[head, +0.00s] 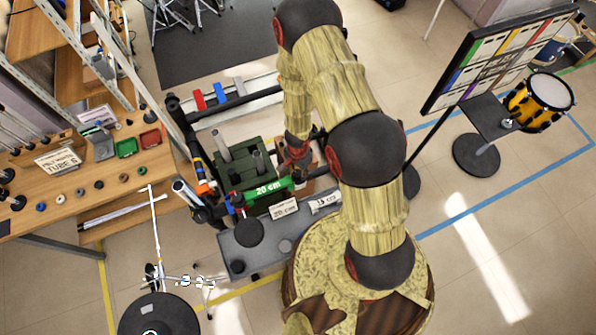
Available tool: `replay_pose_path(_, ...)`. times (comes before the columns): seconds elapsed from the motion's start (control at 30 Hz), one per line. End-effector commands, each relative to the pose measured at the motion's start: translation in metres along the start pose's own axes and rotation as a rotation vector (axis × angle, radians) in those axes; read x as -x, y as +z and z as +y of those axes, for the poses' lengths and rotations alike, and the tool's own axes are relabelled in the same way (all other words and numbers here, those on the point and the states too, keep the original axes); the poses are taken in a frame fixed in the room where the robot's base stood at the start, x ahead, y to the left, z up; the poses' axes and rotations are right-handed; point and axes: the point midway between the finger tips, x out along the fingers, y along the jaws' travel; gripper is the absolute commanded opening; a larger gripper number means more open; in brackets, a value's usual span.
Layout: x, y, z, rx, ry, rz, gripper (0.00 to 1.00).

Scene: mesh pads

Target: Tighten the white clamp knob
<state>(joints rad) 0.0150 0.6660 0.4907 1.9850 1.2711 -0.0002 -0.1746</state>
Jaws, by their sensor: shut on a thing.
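I cannot make out a white clamp knob for certain in the head view. My arm comes down over the work area, and my gripper (294,165) is at its far end, small and partly hidden by its own wrist. It appears shut on the right end of a green bar labelled "20 cm" (268,189); the contact itself is not clear. The bar lies slightly tilted, its left end close to red and blue clamp parts (237,200) beside the dark green block (235,172). Whether it touches them I cannot tell.
A grey bench (262,252) with white label cards stands in front. A wooden table (75,185) with trays and rings is at left. A dark rail (240,101) with red and blue pieces lies behind.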

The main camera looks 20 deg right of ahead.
Motion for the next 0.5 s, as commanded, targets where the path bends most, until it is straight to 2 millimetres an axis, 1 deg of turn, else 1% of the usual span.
replay_pose_path(0.1,0.0,0.0,-0.0003,0.0,0.0,0.0,0.05)
replay_pose_path(0.27,0.0004,0.0002,-0.0001,-0.047,0.0,0.0,0.05)
replay_pose_path(0.5,0.0007,0.0002,-0.0001,-0.276,0.0,0.0,0.05)
